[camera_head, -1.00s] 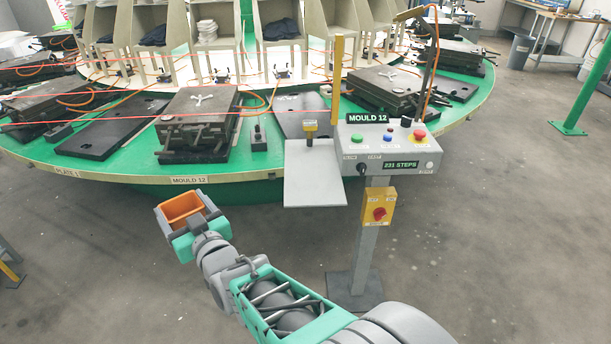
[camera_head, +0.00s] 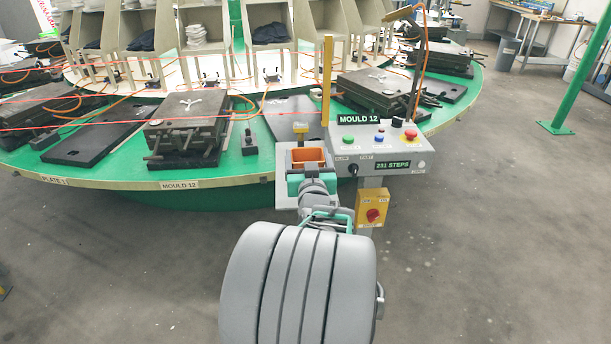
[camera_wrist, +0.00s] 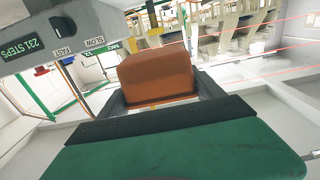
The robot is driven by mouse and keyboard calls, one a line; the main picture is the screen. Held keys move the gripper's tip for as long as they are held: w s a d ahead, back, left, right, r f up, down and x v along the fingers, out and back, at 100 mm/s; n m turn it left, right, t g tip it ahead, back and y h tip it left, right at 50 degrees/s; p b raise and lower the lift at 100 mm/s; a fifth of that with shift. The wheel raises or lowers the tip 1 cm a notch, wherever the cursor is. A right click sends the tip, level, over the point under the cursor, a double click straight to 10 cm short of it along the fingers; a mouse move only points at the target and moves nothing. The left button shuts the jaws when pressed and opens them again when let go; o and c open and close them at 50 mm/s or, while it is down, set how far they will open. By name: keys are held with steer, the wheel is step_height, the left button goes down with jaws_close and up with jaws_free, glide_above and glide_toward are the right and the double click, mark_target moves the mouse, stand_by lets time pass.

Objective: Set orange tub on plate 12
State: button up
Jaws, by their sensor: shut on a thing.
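The orange tub (camera_head: 308,158) is held in my gripper (camera_head: 307,165), which is shut on it. In the wrist view the tub (camera_wrist: 157,75) sits between the dark fingers. The green carousel table carries a rim label reading MOULD 12 (camera_head: 179,185) and, left of it, PLATE 1 (camera_head: 54,180). A dark mould (camera_head: 190,118) stands above the MOULD 12 label. A flat black plate (camera_head: 95,137) lies left of that mould.
The control console (camera_head: 380,145) stands right of my gripper, showing MOULD 12 and 231 STEPS. A yellow post (camera_head: 327,80) rises behind my gripper. Red beams (camera_head: 60,122) cross the table at left. Another black plate (camera_head: 290,117) lies right of the mould.

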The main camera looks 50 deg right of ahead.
steer(key=w+d+f+b, duration=0.1)
steer(key=f, duration=0.1)
steer(key=w+d+f+b, duration=0.1)
steer(key=w+d+f, duration=0.1)
steer(key=w+d+f+b, duration=0.1)
steer(key=f, duration=0.1)
steer(key=shift+w+d+f, duration=0.15)
steer(key=shift+d+f, duration=0.2)
steer(key=shift+f, duration=0.05)
steer(key=shift+f+b, duration=0.8)
steer(key=shift+f, duration=0.55)
steer(key=shift+f, duration=0.2)
steer(key=o, duration=1.3)
steer(key=shift+o, duration=0.2)
